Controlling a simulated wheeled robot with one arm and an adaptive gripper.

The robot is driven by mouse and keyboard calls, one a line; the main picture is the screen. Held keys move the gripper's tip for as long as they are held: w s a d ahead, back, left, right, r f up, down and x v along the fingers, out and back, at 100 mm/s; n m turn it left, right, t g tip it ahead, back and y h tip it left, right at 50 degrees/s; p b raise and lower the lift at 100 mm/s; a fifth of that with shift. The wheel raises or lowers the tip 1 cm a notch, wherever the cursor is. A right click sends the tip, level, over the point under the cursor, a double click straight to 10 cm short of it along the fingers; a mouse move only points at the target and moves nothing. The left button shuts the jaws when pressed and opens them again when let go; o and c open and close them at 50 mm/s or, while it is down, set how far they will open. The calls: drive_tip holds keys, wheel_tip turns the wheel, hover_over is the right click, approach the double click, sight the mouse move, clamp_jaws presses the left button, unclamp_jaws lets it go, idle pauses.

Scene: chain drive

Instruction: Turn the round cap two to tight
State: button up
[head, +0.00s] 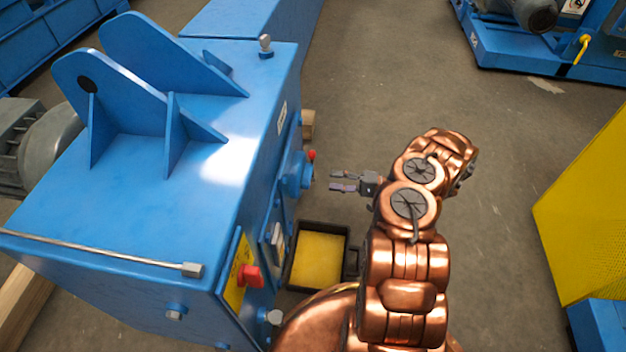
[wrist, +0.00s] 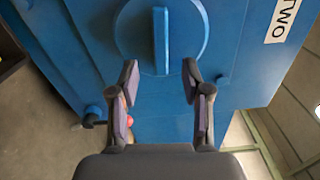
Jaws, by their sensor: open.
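The round cap two is a blue disc (wrist: 190,38) with a raised straight bar (wrist: 160,38) across it. It sits on the blue housing's side, with a white label "TWO" (wrist: 283,18) to its right in the wrist view. In the head view the cap (head: 307,174) shows nearly edge-on. My gripper (wrist: 159,78) is open and empty, its fingers apart on either side of the bar's line. In the head view my gripper (head: 334,180) points at the cap with a small gap before it. The cap's top edge is cut off in the wrist view.
The blue housing (head: 150,210) fills the left. A red knob (head: 250,276) and a small red part (head: 312,155) stick out from its side. A black tray with yellow inside (head: 318,262) lies on the floor below.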

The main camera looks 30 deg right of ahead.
sight(303, 176)
drive_tip(key=b+x, duration=0.1)
drive_tip(key=x, duration=0.6)
drive_tip(key=shift+b, duration=0.35)
drive_tip(key=shift+w+a, duration=0.1)
drive_tip(key=shift+a, duration=0.05)
clamp_jaws()
